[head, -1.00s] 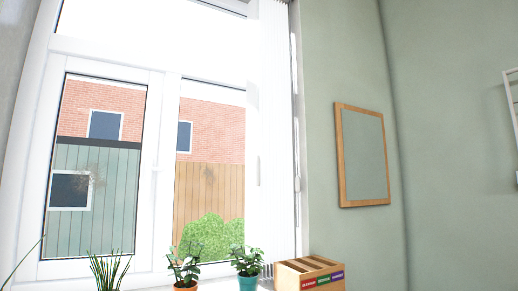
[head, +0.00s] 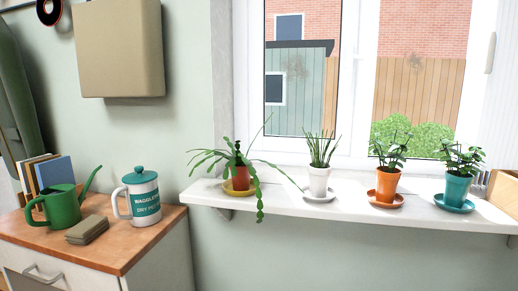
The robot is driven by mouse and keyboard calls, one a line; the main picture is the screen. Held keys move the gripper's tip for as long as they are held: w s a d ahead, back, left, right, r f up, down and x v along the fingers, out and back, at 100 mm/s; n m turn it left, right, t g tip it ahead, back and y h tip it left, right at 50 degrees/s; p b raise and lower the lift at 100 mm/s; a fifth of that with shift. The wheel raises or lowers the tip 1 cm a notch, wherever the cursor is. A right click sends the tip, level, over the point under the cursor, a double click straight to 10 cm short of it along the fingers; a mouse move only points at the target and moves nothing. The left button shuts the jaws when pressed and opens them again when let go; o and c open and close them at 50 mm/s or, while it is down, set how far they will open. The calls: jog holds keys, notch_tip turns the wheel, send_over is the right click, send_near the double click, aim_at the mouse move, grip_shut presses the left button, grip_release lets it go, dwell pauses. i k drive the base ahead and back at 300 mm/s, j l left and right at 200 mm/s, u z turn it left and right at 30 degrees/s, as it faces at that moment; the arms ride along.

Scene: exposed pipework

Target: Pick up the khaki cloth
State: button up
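A folded khaki cloth (head: 87,230) lies flat on the wooden top of a cabinet (head: 130,243) at the lower left of the head view. It is near the front edge, between a green watering can (head: 60,205) and a white mug-shaped tin with a teal lid (head: 142,196). Its upper side is in plain view. My gripper is not in view.
Books (head: 45,172) stand behind the watering can. A white windowsill (head: 345,208) to the right holds several potted plants. A beige box (head: 120,48) hangs on the wall above the cabinet. The cabinet top's front right corner is bare.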

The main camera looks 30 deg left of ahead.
aim_at(83, 232)
jog(key=j+u, duration=0.1)
jog(key=u, duration=0.4)
jog(key=k+j+u, duration=0.1)
jog(key=u, duration=0.4)
jog(key=j+u, duration=0.15)
jog(key=u, duration=0.3)
jog(key=j+u, duration=0.15)
jog(key=u, duration=0.35)
jog(key=k+j, duration=0.05)
